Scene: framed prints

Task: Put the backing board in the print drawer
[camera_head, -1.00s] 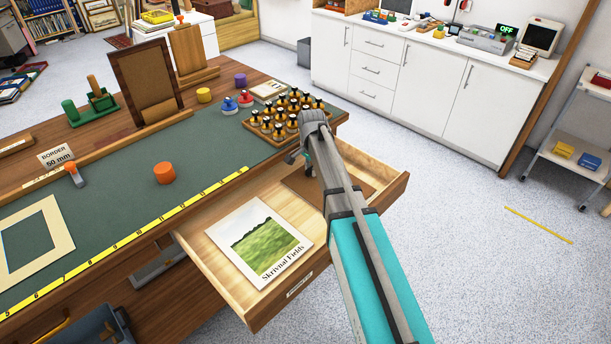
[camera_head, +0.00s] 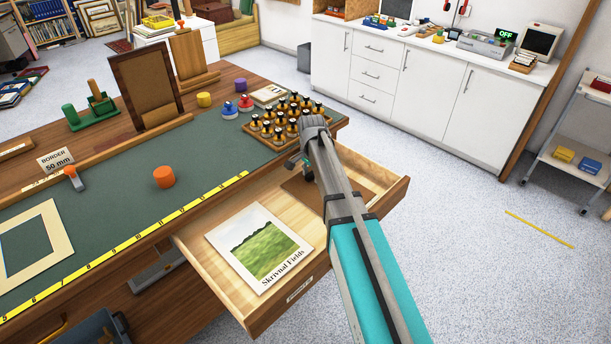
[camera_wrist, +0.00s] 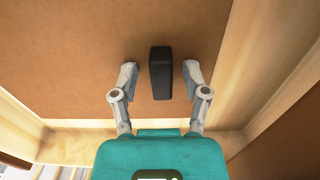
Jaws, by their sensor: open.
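The print drawer (camera_head: 192,247) is pulled out from the workbench. A flat brown backing board (camera_head: 302,194) lies in its right part, half hidden by my arm. In the wrist view the board (camera_wrist: 75,60) fills most of the picture, between pale wooden drawer walls. A black block-like grip (camera_wrist: 160,73) stands on the board. My gripper (camera_wrist: 160,75) is open, with one finger on each side of the black grip and a gap to both. In the head view my gripper (camera_head: 304,166) is over the board, its fingertips mostly hidden.
A print titled "Skrivnal Fields" (camera_head: 262,246) lies in the drawer's left part. On the bench by the drawer are a rack of dark-topped bottles (camera_head: 284,125), an orange cylinder (camera_head: 164,177) and a yellow ruler (camera_head: 140,236). Open floor lies right of the drawer.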

